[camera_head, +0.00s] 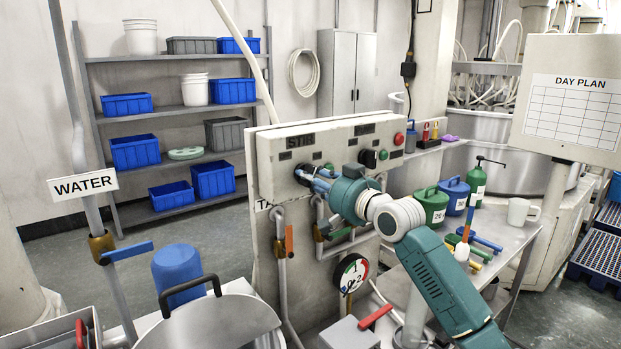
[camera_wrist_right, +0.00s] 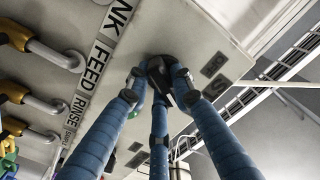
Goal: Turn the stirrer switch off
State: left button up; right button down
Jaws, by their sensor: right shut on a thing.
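The stirrer switch is a black rotary knob on the cream control panel (camera_head: 270,150), below the STIR label (camera_head: 300,140) in the head view. My right gripper (camera_head: 308,176) reaches the panel there and mostly hides the knob. In the right wrist view the blue fingers of my right gripper (camera_wrist_right: 158,85) close around the black stirrer switch (camera_wrist_right: 158,66) from its sides. Small dark label plates (camera_wrist_right: 214,65) sit beside it, one seeming to read ON. The knob's exact setting is hidden by the fingers. My left gripper is not in view.
A second black knob (camera_head: 368,158) and a red button (camera_head: 398,138) are on the same panel to the right. Pipes with an orange-handled valve (camera_head: 289,241) and a gauge (camera_head: 351,273) are below. A side table holds a green canister (camera_head: 431,206) and a blue canister (camera_head: 455,196).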

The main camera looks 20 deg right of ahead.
jog(key=n, duration=0.5)
jog(key=shift+r+p, duration=0.15)
jog(key=shift+p, duration=0.2)
jog(key=shift+n, duration=0.3)
jog(key=c, duration=1.5)
grip_release()
jog(key=v, duration=1.2)
